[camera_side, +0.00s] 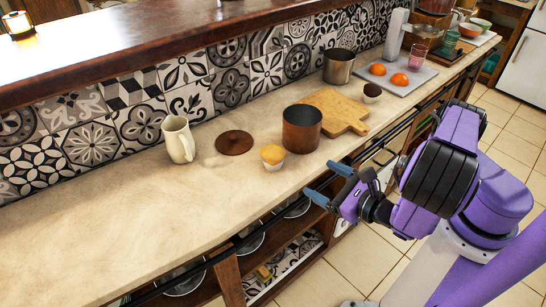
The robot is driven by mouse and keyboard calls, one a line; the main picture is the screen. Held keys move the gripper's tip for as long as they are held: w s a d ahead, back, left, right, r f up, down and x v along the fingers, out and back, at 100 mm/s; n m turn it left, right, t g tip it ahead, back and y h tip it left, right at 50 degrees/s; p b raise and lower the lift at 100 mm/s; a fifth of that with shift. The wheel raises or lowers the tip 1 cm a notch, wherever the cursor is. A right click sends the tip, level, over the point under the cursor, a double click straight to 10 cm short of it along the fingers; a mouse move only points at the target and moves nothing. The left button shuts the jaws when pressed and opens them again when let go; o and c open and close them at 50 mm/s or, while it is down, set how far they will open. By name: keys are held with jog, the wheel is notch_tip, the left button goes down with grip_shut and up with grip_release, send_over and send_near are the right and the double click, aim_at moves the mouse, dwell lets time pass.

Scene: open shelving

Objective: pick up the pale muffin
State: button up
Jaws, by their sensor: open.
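The pale muffin (272,157) has a golden top and a white wrapper. It stands upright near the front edge of the counter, left of and in front of a copper pot. My gripper (324,182) is open and empty, in front of the counter edge and to the right of the muffin. Its two blue-grey fingertips are apart and touch nothing that I can see. A second muffin (371,92), dark-topped, stands further back to the right.
The copper pot (301,130), a round brown lid (234,142) and a cream pitcher (179,139) stand near the muffin. Behind are a wooden board (345,112), a steel pot (338,67) and a tray (413,81) with oranges. The left counter is clear.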

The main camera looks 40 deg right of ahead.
send_near(273, 155)
jog(key=w+f, duration=0.1)
jog(key=w, duration=0.1)
jog(key=w+d+f, duration=0.1)
jog(key=w, duration=0.1)
jog(key=w+f, duration=0.1)
jog(key=shift+w+d+f, duration=0.15)
jog(key=shift+w+f, duration=0.05)
jog(key=shift+w, duration=0.2)
jog(key=shift+x, duration=2.7)
jog(key=shift+r, duration=0.15)
jog(key=shift+c, duration=0.3)
jog(key=c, duration=0.7)
